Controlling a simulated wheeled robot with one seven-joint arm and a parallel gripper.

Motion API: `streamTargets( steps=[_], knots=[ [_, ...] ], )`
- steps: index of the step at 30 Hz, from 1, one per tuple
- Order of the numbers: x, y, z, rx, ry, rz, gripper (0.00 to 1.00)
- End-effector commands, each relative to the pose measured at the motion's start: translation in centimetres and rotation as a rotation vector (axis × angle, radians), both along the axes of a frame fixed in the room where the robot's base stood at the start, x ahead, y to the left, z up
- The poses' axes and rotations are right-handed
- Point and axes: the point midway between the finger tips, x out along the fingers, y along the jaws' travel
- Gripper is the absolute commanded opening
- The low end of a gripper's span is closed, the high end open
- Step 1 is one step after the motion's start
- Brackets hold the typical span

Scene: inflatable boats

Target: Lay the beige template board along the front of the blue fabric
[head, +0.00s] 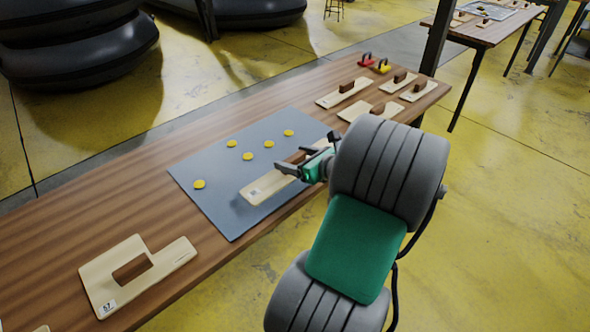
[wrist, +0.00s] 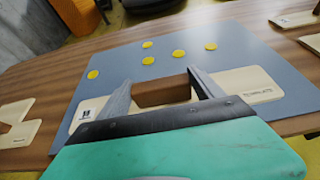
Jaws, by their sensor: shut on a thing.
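The beige template board (head: 264,187) lies along the front part of the blue fabric (head: 215,205). It has a brown block handle (head: 297,157) in its middle. My gripper (head: 305,165) is shut on this handle. In the wrist view, the two fingers of my gripper (wrist: 163,94) stand on either side of the brown handle (wrist: 162,92). The board (wrist: 240,84) shows to both sides of the fingers, over the fabric (wrist: 225,45). Whether the board touches the fabric is hard to tell. My arm hides part of its right end in the head view.
Several yellow discs (head: 248,156) lie on the fabric behind the board. A beige board with a cut-out (head: 100,282) lies at the table's left. More handled boards (head: 335,98), a red piece (head: 367,60) and a yellow piece (head: 382,66) lie at the far right end of the wooden table (head: 50,240).

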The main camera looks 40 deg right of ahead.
Motion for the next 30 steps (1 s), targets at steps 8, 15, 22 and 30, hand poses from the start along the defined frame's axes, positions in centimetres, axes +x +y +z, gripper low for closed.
streamTargets(
  steps=[8,15,22,30],
  knots=[
    [0.4,-0.7,-3.8,0.001,-0.001,0.0,0.27],
    [0.4,-0.8,-3.9,-0.003,-0.002,-0.001,0.27],
    [0.4,-0.7,-4.1,-0.003,-0.001,-0.001,0.86],
    [0.4,-0.7,-4.1,-0.002,-0.001,0.0,0.98]
  ],
)
